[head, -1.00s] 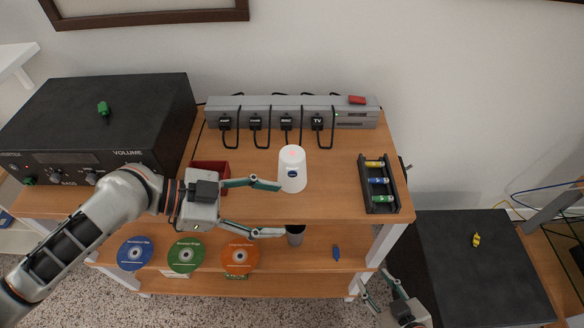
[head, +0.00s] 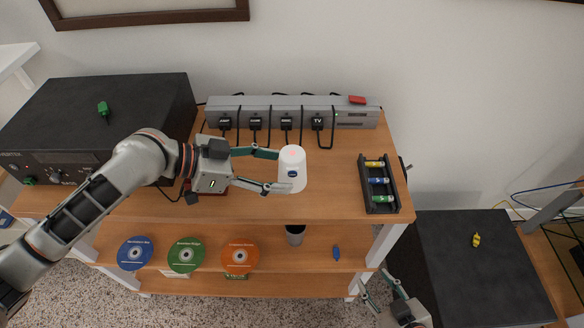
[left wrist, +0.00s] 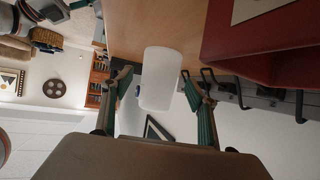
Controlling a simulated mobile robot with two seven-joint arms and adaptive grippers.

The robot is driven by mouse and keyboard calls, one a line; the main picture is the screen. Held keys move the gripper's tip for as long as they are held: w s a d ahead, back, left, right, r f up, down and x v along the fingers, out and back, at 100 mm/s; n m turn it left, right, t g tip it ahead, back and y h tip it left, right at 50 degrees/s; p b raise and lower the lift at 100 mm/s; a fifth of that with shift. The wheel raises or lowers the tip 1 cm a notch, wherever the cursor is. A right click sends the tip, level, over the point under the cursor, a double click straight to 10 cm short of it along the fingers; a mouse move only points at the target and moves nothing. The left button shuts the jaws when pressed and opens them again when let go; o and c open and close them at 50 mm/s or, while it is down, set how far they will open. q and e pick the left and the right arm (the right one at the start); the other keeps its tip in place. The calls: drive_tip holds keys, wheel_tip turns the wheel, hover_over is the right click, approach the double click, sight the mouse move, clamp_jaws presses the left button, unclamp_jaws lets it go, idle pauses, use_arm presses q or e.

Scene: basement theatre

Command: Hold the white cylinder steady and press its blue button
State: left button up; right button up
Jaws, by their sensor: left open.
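The white cylinder (head: 292,157) stands upright on the top shelf, with its blue button (head: 292,173) on the side facing the head camera. A small red mark shows on its top. My left gripper (head: 280,171) is open at the cylinder's left side, with one fingertip behind it and the other in front, below the button. In the left wrist view the cylinder (left wrist: 160,78) sits between the open fingers, with gaps on both sides; the blue button (left wrist: 138,91) shows at its left edge. My right gripper (head: 380,288) is low at the bottom, fingers apart and empty.
A grey power strip (head: 230,103) with several black plugs lies behind the cylinder. A battery tray (head: 366,190) is to the right, a black amplifier (head: 90,120) to the left. A red box, mostly hidden behind my left gripper, shows in the left wrist view (left wrist: 240,38).

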sight(288, 172)
use_arm(q)
drive_tip(key=shift+x, duration=1.85)
drive_tip(key=c, duration=1.2)
drive_tip(key=shift+o, duration=0.2)
use_arm(e)
drive_tip(key=shift+c, duration=0.5)
clamp_jaws()
